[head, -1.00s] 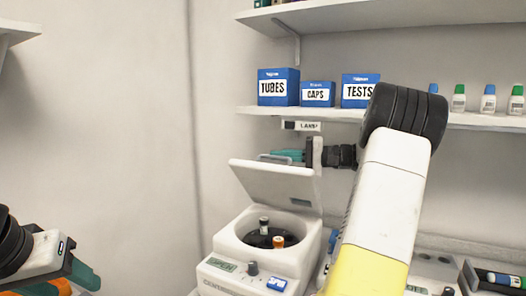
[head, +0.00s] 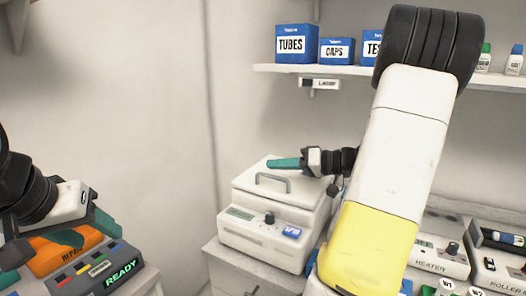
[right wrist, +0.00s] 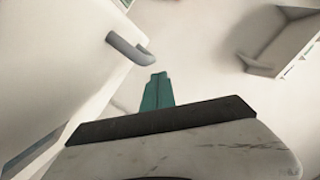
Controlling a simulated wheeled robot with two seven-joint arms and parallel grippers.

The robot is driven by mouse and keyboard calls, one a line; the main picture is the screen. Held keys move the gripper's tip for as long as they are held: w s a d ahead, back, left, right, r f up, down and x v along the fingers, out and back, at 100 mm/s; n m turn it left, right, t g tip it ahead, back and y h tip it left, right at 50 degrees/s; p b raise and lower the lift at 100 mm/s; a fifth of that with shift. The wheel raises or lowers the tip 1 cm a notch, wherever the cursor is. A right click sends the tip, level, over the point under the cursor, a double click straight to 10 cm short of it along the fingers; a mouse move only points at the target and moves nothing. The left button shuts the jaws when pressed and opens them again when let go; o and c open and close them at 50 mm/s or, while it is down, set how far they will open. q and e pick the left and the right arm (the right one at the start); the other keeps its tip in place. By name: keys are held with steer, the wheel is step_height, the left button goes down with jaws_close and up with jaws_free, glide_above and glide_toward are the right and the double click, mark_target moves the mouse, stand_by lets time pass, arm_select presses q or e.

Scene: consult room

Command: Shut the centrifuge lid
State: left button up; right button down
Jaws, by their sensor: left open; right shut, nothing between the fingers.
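The white centrifuge (head: 265,240) stands on a grey cabinet in the middle of the head view. Its lid (head: 300,190) lies down flat over the bowl, with a grey bar handle (head: 272,177) on top. The tubes inside are hidden. My right gripper (head: 284,163) is shut and empty, just above the lid near its far side; I cannot tell if it touches. In the right wrist view its teal fingertips (right wrist: 157,90) are together, with the lid handle (right wrist: 130,50) to the upper left. My left gripper (head: 60,238) is open at the lower left, away from the centrifuge.
A rack with a READY display (head: 122,278) and an orange item (head: 62,250) are below my left gripper. A heater (head: 440,258) and a roller unit (head: 500,270) stand right of the centrifuge. A shelf with blue boxes (head: 297,45) and bottles hangs above.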

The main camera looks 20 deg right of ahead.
steer(key=shift+s+a+f, duration=0.15)
steer(key=shift+f, duration=0.3)
steer(key=shift+s+a+f, duration=0.1)
steer(key=shift+f, duration=0.35)
steer(key=shift+f, duration=0.15)
